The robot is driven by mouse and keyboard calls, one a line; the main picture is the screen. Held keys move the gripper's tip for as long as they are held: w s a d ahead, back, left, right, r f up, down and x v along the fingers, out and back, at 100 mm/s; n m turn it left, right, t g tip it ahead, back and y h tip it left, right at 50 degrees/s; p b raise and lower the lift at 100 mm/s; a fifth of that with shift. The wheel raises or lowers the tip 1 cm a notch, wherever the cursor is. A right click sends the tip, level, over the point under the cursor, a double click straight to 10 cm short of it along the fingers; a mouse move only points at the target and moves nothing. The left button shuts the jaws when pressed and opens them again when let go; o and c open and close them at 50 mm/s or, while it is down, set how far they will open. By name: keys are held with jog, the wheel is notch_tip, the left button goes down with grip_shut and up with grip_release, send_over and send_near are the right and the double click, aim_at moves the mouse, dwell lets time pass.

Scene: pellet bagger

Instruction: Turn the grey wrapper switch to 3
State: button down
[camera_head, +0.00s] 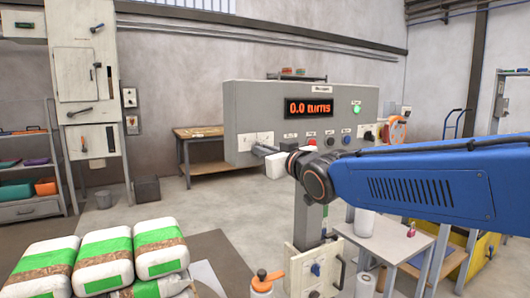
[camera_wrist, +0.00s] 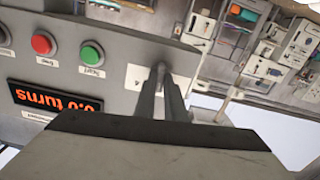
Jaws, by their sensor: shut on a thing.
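The grey wrapper panel (camera_head: 240,115) stands in the middle of the head view, with a red display (camera_head: 309,107) reading "0.0 turns". My gripper (camera_head: 262,150) reaches its lower left part, at a light switch plate (camera_head: 247,140). In the wrist view the panel appears upside down, and the two fingers (camera_wrist: 165,72) meet close together at the switch plate (camera_wrist: 182,84). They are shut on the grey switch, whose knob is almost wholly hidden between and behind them. One mark beside it looks like a 4. Where its pointer stands I cannot tell.
A green button (camera_wrist: 91,54) and a red button (camera_wrist: 43,43) sit close to the fingers on the panel. Small knobs line the panel's lower edge. Green-banded bags (camera_head: 105,255) lie at the front left, and a small table (camera_head: 385,240) stands right of the panel's post.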

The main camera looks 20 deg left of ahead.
jog(key=shift+m, duration=0.7)
jog(key=c, duration=1.8)
grip_release()
jog(key=v, duration=1.7)
jog(key=shift+s+d, duration=0.1)
jog(key=shift+d, duration=0.1)
